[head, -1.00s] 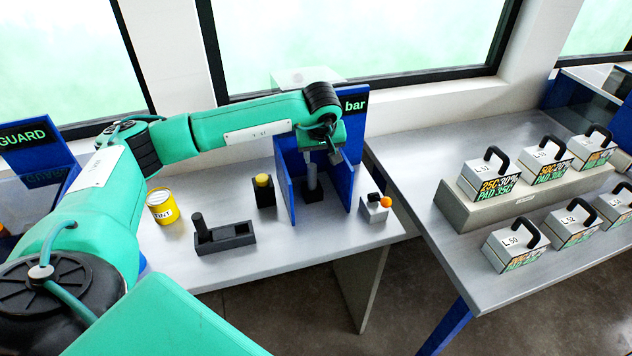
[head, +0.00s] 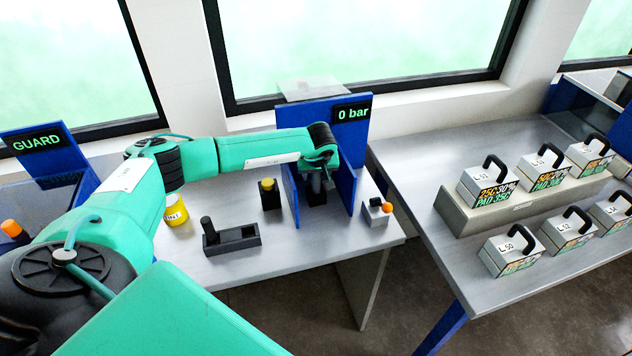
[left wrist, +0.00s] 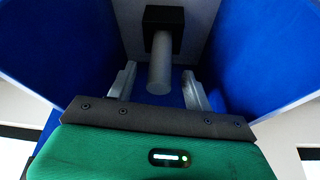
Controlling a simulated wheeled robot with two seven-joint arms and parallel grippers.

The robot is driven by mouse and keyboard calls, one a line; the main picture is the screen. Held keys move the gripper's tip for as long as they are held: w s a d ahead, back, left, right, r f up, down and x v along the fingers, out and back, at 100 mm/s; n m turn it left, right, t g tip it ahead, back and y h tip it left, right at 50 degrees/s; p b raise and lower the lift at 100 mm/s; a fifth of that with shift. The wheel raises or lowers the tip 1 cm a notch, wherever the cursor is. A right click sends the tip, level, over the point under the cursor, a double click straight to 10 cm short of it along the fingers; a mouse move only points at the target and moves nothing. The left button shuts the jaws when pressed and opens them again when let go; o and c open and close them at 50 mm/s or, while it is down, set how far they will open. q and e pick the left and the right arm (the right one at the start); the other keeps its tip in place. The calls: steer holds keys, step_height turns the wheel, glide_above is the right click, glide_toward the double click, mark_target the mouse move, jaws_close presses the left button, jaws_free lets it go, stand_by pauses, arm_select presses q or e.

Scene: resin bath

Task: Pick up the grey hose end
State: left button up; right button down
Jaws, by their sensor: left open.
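The grey hose end (left wrist: 160,66) is a grey cylinder standing out of a black square holder (left wrist: 163,28) between blue walls in the left wrist view. My left gripper (left wrist: 157,88) is open, with one finger on each side of the hose end and a visible gap on both sides. In the head view my left gripper (head: 322,180) is inside the blue booth (head: 345,190), and my wrist hides most of the hose end there. My right gripper is not in view.
The booth's blue side walls stand close around my left gripper. A display above reads 0 bar (head: 353,113). On the bench are a yellow tin (head: 175,212), a black lever block (head: 232,240), a yellow-topped button (head: 268,194) and an orange-knobbed box (head: 377,211).

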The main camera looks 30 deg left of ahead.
arm_select(q)
steer(key=shift+x, duration=1.15)
steer(key=c, duration=1.1)
steer(key=shift+r, duration=0.2)
